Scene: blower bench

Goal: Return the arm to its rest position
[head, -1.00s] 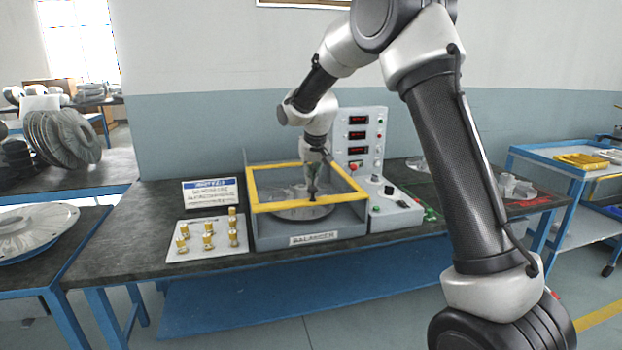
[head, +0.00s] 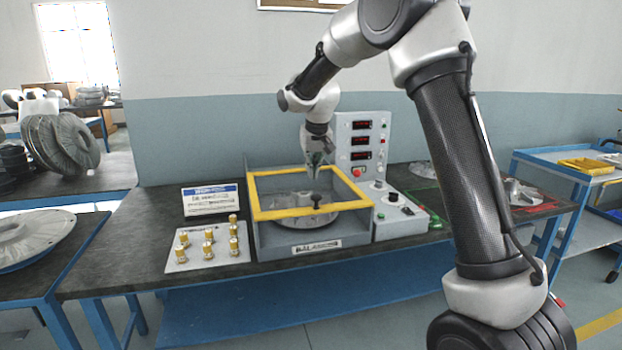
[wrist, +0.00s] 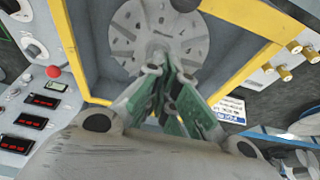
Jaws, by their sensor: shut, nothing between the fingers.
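My gripper (head: 318,168) hangs over the back part of the balancer (head: 316,247), above its yellow-rimmed opening. It is shut with nothing in it. In the wrist view my gripper's fingers (wrist: 168,92) point toward the grey slotted disc (wrist: 200,30) inside the balancer, apart from it as far as I can tell. In the head view the disc (head: 290,204) lies in the balancer with a dark knob (head: 316,202) standing up at its middle.
A control panel (head: 361,140) with red displays stands right behind the balancer. A plate of brass weights (head: 190,262) and a sign (head: 211,199) are at left. A blue cart (head: 560,158) with a yellow tray (head: 585,164) stands at right. The air above the bench's left part is clear.

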